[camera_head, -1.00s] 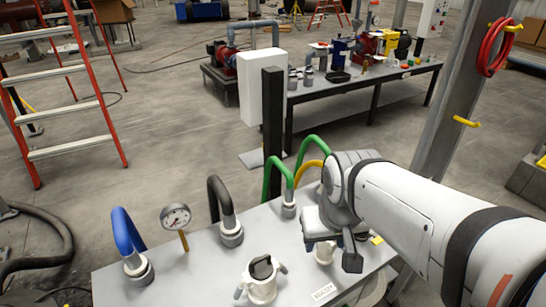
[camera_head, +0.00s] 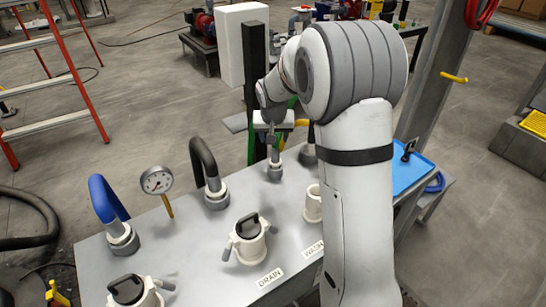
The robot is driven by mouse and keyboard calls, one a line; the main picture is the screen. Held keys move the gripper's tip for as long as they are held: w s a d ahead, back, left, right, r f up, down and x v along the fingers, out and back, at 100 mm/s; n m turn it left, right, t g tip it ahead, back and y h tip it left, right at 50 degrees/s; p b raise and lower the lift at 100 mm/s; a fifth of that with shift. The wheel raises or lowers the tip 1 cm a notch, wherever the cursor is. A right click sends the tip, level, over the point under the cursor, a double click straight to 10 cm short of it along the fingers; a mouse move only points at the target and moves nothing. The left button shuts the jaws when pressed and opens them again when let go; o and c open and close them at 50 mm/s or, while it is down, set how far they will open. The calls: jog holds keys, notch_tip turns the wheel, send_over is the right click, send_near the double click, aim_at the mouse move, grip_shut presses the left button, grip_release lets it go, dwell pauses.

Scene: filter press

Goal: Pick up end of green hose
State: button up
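The green hose is mostly hidden behind my arm and gripper; only slivers of green (camera_head: 292,103) show near the gripper. A pale fitting (camera_head: 275,170) stands on the grey panel top (camera_head: 180,255) just below my gripper. My gripper (camera_head: 272,133) points down at the far edge of the panel, over that fitting and close to the green hose. Its fingers are small and partly hidden, so I cannot tell whether they are open or shut, or whether they touch the hose.
A blue hose (camera_head: 107,198), a gauge (camera_head: 157,180) and a black hose (camera_head: 203,160) stand left of my gripper. Capped fittings (camera_head: 249,245) line the near side, by DRAIN and WASH labels. A dark post (camera_head: 254,85) rises behind. A blue tray (camera_head: 408,172) lies right of my arm.

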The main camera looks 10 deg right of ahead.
aim_at(276, 147)
jog(key=x, duration=0.7)
jog(key=shift+d+f+p, duration=0.15)
jog(key=shift+d+p, duration=0.1)
jog(key=shift+p, duration=0.05)
grip_shut()
dwell(0.4)
